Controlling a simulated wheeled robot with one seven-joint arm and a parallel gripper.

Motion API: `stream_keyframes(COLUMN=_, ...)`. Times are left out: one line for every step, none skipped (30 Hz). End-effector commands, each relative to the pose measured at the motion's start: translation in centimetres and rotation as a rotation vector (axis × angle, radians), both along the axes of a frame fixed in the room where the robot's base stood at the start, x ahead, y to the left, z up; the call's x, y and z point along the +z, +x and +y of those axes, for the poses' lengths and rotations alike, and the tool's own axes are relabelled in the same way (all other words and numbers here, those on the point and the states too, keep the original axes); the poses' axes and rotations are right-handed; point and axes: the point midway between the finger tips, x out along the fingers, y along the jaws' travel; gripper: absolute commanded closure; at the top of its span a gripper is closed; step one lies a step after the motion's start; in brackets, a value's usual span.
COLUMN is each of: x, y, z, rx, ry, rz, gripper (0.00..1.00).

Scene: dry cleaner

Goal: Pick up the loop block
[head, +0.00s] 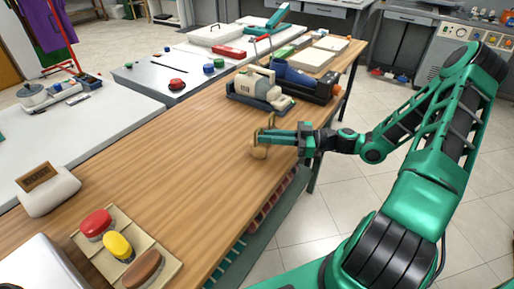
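A small tan block with a loop-like upper part, apparently the loop block (259,152), stands on the wooden table near its right edge. My gripper (268,137) reaches in from the right, low over the table, with its green fingers pointing left. The fingertips are at the block and overlap its upper part in the head view. I cannot tell whether they touch it or are closed on it. The fingers hide part of the block.
A beige and dark machine (259,88) stands farther back on the wooden table (170,150). A tray (158,268) with red, yellow and brown knobs is at the front left, near a white block with a brown label (50,192). The table's middle is clear.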

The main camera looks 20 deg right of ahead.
Motion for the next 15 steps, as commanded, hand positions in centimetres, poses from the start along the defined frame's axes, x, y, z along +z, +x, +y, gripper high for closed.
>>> stream_keyframes(x=0.0, y=0.3, z=0.7, rx=0.002, ry=0.001, rz=0.0, gripper=0.88)
stream_keyframes(x=0.0, y=0.4, z=1.0, rx=0.001, ry=0.001, rz=0.0, gripper=0.88)
stream_keyframes(x=0.0, y=0.6, z=1.3, rx=0.001, ry=0.001, rz=0.0, gripper=0.88)
stream_keyframes(x=0.0, y=0.7, z=1.6, rx=0.001, ry=0.001, rz=0.0, gripper=0.88)
stream_keyframes(x=0.0, y=0.8, z=1.7, rx=0.001, ry=0.001, rz=0.0, gripper=0.88)
stream_keyframes(x=0.0, y=0.9, z=1.9, rx=0.0, ry=0.0, rz=0.0, gripper=0.88)
stream_keyframes(x=0.0, y=0.9, z=1.9, rx=0.0, ry=0.0, rz=0.0, gripper=0.88)
stream_keyframes(x=0.0, y=0.9, z=2.0, rx=0.0, ry=0.0, rz=0.0, gripper=0.88)
stream_keyframes(x=0.0, y=0.9, z=2.0, rx=-0.001, ry=0.0, rz=0.0, gripper=0.88)
stream_keyframes(x=0.0, y=0.9, z=2.0, rx=-0.001, ry=0.0, rz=0.0, gripper=0.88)
stream_keyframes(x=0.0, y=0.9, z=2.0, rx=-0.001, ry=0.0, rz=0.0, gripper=0.88)
stream_keyframes(x=0.0, y=0.9, z=1.9, rx=-0.001, ry=0.0, rz=0.0, gripper=0.88)
stream_keyframes(x=0.0, y=0.9, z=1.9, rx=-0.001, ry=0.0, rz=0.0, gripper=0.88)
stream_keyframes(x=0.0, y=0.9, z=1.9, rx=-0.001, ry=0.0, rz=0.0, gripper=0.92)
stream_keyframes(x=0.0, y=0.9, z=1.9, rx=-0.001, ry=0.0, rz=0.0, gripper=1.0)
